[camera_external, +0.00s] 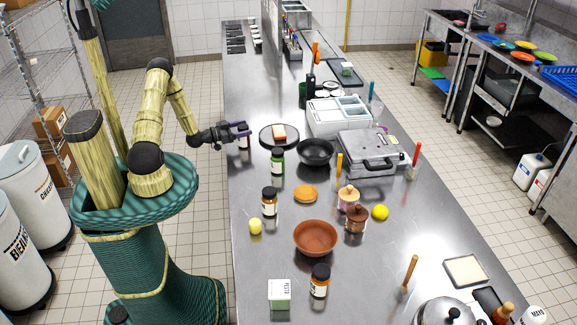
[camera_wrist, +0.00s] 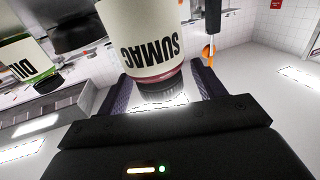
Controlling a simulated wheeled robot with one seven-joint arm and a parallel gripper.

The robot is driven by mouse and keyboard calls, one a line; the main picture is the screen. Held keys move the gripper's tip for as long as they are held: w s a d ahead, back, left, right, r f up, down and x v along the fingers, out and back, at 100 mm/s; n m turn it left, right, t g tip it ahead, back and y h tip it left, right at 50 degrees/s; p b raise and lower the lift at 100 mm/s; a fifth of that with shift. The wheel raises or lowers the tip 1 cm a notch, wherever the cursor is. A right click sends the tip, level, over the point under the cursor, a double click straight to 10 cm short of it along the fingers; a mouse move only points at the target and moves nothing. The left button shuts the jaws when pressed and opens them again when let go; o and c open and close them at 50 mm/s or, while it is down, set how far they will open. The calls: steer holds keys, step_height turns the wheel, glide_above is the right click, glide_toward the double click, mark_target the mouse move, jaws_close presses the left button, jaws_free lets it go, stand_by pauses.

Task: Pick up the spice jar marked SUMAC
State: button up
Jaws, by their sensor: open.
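The SUMAC jar (camera_wrist: 140,38) fills the upper middle of the wrist view, inverted in the picture. It has a white label with black letters and a red band. My gripper (camera_wrist: 160,88) is open, with one finger on each side of the jar's lid end; I cannot tell whether either finger touches it. In the external view my gripper (camera_external: 240,131) is over the counter's left edge. A small jar (camera_external: 244,143) with a pale label stands at its fingertips, partly hidden by them.
A green-banded jar marked DIL (camera_wrist: 28,62), its label cut off, is at left in the wrist view. On the steel counter (camera_external: 245,75), a dark plate (camera_external: 265,140) with food and a black bowl (camera_external: 316,152) are right of my gripper. A green jar (camera_external: 277,163) is nearer the camera.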

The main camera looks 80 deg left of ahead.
steer(key=shift+w, duration=0.25)
stand_by(0.3)
steer(key=c, duration=1.2)
steer(key=shift+r, duration=0.1)
step_height(320, 180, up, 10)
steer(key=shift+f+b, duration=0.1)
steer(key=shift+b, duration=0.65)
